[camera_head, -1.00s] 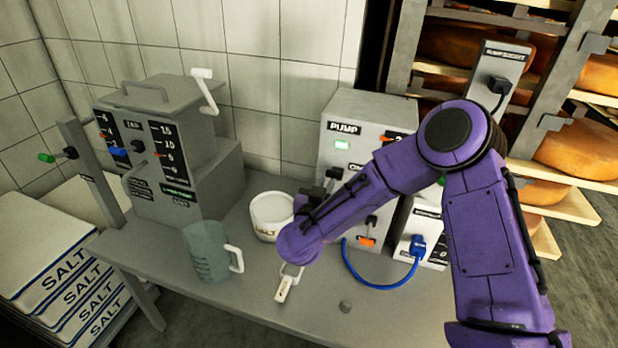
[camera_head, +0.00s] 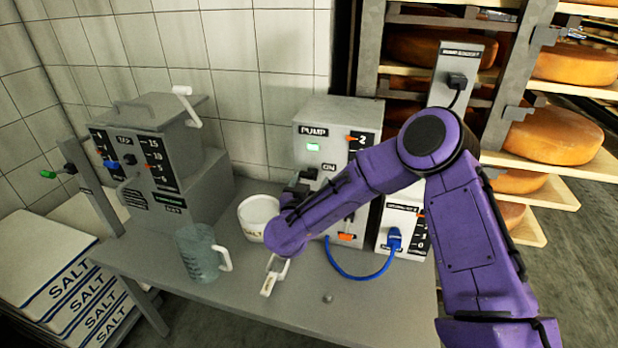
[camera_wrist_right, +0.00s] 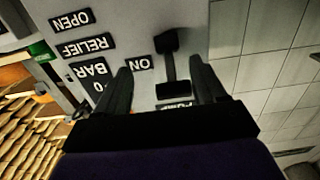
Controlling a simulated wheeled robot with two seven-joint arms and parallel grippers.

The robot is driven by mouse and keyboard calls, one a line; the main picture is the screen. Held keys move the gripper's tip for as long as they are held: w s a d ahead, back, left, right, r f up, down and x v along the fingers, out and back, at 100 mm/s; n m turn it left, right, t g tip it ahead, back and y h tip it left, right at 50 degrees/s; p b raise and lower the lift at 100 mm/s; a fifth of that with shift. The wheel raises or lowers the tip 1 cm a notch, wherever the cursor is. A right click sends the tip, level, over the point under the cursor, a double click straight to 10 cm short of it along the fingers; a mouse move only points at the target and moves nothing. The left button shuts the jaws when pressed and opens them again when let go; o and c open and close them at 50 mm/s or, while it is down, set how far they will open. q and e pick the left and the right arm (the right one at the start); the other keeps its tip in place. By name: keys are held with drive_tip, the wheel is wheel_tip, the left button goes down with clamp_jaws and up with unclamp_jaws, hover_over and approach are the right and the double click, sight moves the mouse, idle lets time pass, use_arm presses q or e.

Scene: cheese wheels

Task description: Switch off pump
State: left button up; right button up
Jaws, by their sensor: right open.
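The pump (camera_head: 365,115) is a grey box on the table, labelled PUMP, with a lit green indicator (camera_head: 313,147) on its front. My right gripper (camera_head: 303,186) is at the left part of the pump's front, partly hidden by my purple forearm. In the right wrist view, upside down, the open right gripper (camera_wrist_right: 160,66) has its two dark fingers on either side of a black switch lever (camera_wrist_right: 167,42). An ON label (camera_wrist_right: 139,63) is beside the lever. I see no clear contact between fingers and lever. My left gripper is not in view.
A white salt tub (camera_head: 257,222), a clear jug (camera_head: 200,258) and a small white-handled item (camera_head: 270,277) stand or lie on the table. A blue cable (camera_head: 350,275) runs to a box at the right. Another grey machine (camera_head: 160,160) stands left; cheese shelves are behind right.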

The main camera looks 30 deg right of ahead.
sight(307, 175)
drive_tip(key=a+r+p, duration=0.1)
drive_tip(key=s+a+p, duration=0.1)
drive_tip(key=s+a+r+p, duration=0.1)
drive_tip(key=shift+a+r, duration=0.3)
drive_tip(key=shift+s+a+r+p, duration=0.8)
drive_tip(key=shift+a+p, duration=0.2)
drive_tip(key=shift+s+a+r+p, duration=0.75)
drive_tip(key=shift+a+r+p, duration=0.05)
drive_tip(key=shift+a+p, duration=0.2)
drive_tip(key=b+v, duration=0.2)
drive_tip(key=v, duration=0.8)
drive_tip(key=shift+s+b, duration=0.25)
drive_tip(key=shift+b, duration=0.05)
